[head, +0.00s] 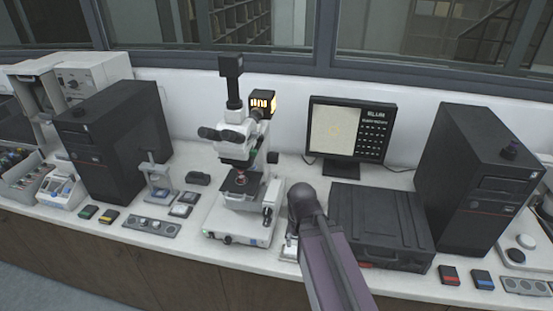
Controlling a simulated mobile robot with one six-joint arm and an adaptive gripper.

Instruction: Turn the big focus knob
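A white microscope (216,222) with dark eyepieces, a tall black camera tube and a lit lamp housing stands on the bench, left of my arm. On its right side, low down, is a pale block with a small darker round part (267,214); it may be the big focus knob, but it is too small to be sure. A smaller black knob (272,157) sits higher on the same side. My arm rises from the bottom, and its dark rounded joint is just right of the microscope. My gripper cannot be made out, so its state and contact are hidden.
Right of my arm are a black case (385,225), a monitor (350,130) and a black tower (480,170). Left are another black tower (110,130), a small stand (158,178) and several small blocks. Some bare bench lies between the microscope and the monitor.

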